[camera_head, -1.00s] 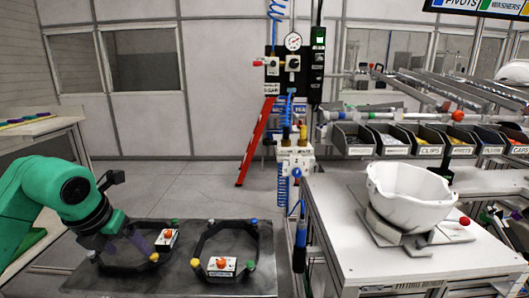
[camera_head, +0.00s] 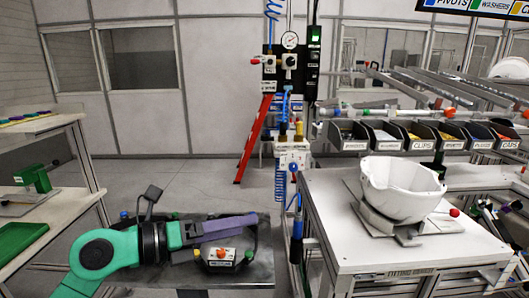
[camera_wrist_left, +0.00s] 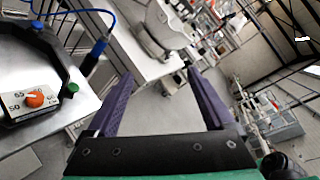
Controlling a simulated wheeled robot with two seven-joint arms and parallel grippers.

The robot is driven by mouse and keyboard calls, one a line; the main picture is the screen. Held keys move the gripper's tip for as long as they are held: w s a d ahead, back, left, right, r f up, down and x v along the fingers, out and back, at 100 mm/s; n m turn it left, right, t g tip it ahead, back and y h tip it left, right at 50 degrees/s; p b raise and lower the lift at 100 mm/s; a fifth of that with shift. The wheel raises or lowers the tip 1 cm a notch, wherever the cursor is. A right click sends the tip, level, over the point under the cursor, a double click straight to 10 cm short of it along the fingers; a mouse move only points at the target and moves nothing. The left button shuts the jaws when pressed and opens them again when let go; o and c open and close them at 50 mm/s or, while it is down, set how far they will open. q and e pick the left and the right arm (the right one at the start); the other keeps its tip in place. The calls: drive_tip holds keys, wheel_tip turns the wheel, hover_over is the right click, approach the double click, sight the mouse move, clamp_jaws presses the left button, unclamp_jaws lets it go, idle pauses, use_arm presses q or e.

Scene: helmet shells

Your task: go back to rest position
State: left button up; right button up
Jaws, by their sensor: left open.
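My left gripper (camera_head: 250,221) is empty. Its arm comes in from the lower left and the purple fingers point right, above the dark table with the ring fixtures. The left wrist view shows its two purple fingers (camera_wrist_left: 158,74) spread apart with nothing between them. My right gripper is in neither view. A white helmet shell (camera_head: 398,187) sits on a holder on the white bench at the right, well apart from my left gripper.
A ring fixture with an orange-knobbed box (camera_head: 222,256) lies under my left arm, partly hidden. It also shows in the wrist view (camera_wrist_left: 36,99). A tool post (camera_head: 292,155) stands beyond the table. Labelled bins (camera_head: 420,135) line the bench. Shelves (camera_head: 40,195) stand at left; floor between is open.

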use_arm(q)
drive_tip(key=w+a+r+n+t+h, duration=0.1)
drive_tip(key=a+r+n+t, duration=0.3)
drive_tip(key=r+n+t, duration=0.45)
drive_tip(key=w+a+f+n+t+y, duration=0.35)
drive_tip(key=a+n+t+y, duration=0.3)
drive_tip(key=n, duration=0.55)
drive_tip(key=s+a+f+n+g+y, duration=0.1)
drive_tip(key=a+f+n+g+y, duration=0.45)
drive_tip(key=f, duration=0.45)
drive_tip(key=s+a+f+n+g+y, duration=0.25)
drive_tip(key=a+f+n+y, duration=0.3)
drive_tip(key=f+n, duration=0.35)
drive_tip(key=s+d+f+n+g+h, duration=0.1)
drive_tip(key=s+d+f+g+h, duration=0.25)
drive_tip(key=s+f+g, duration=1.15)
drive_tip(key=s+f+t+y, duration=0.1)
drive_tip(key=s+f, duration=0.1)
drive_tip(key=f, duration=1.2)
drive_tip(key=s+f+t, duration=0.1)
drive_tip(key=s+f, duration=0.2)
drive_tip(key=f, duration=1.1)
drive_tip(key=s+a+f, duration=0.2)
drive_tip(key=s+f, duration=1.2)
drive_tip(key=s, duration=0.2)
drive_tip(key=shift+s+a+f+g, duration=0.15)
drive_tip(key=shift+s+g, duration=0.1)
drive_tip(key=shift+g, duration=0.15)
